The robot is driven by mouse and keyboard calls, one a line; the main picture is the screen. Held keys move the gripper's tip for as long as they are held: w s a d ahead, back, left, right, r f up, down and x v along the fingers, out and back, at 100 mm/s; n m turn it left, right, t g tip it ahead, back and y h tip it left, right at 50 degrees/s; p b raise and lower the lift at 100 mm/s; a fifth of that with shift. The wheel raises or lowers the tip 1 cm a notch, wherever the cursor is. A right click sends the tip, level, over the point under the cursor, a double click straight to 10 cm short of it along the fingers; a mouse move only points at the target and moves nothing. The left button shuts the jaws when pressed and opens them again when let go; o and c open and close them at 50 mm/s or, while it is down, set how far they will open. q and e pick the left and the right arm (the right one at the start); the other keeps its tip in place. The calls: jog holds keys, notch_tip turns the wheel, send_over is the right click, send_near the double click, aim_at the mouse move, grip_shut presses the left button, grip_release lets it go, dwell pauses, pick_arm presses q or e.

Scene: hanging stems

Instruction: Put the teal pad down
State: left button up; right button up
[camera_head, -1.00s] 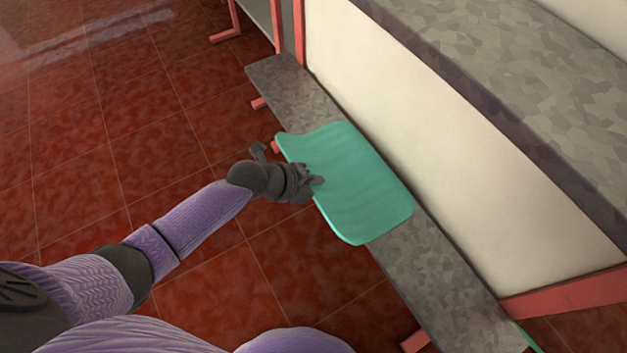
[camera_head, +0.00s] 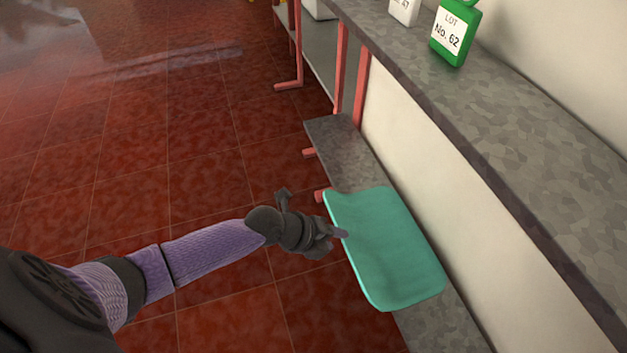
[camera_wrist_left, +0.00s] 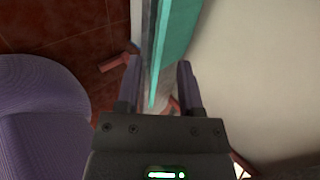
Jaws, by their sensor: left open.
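The teal pad (camera_head: 388,245) lies on the low grey shelf (camera_head: 345,150), covering most of its width, with its left edge reaching over the shelf's floor-side edge. My left gripper (camera_head: 338,233) is at that left edge. In the left wrist view my left gripper (camera_wrist_left: 159,82) has its two fingers apart, with the edge of the teal pad (camera_wrist_left: 178,40) running between them. I cannot tell whether either finger touches the pad. My right gripper is in no view.
A higher grey shelf (camera_head: 500,150) runs along the right above a cream panel (camera_head: 415,130). A green tag reading No. 62 (camera_head: 455,38) and a white one (camera_head: 404,10) stand on it. Red tiled floor (camera_head: 130,180) lies open at left.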

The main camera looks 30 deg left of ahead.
pick_arm(q)
jog(key=p+v, duration=0.2)
jog(key=v, duration=0.4)
jog(key=s+a+f+n+g+y, duration=0.2)
jog(key=s+a+f+n+y, duration=0.1)
jog(key=s+f+n, duration=0.65)
jog(key=s+a+f+n+g+y, duration=0.35)
jog(key=s+f+n, duration=0.25)
jog(key=s+f, duration=0.6)
jog(key=s+d+n+g, duration=0.1)
jog(key=s+n+g, duration=0.1)
jog(key=s, duration=1.1)
jog(key=s+d+n+g, duration=0.2)
jog(key=s+n, duration=0.3)
jog(key=s, duration=0.8)
jog(key=shift+d, duration=0.25)
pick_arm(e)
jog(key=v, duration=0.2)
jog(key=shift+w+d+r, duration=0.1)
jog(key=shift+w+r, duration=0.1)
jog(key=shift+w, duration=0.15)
pick_arm(q)
jog(key=shift+s+n+g, duration=0.1)
jog(key=shift+n+g, duration=0.15)
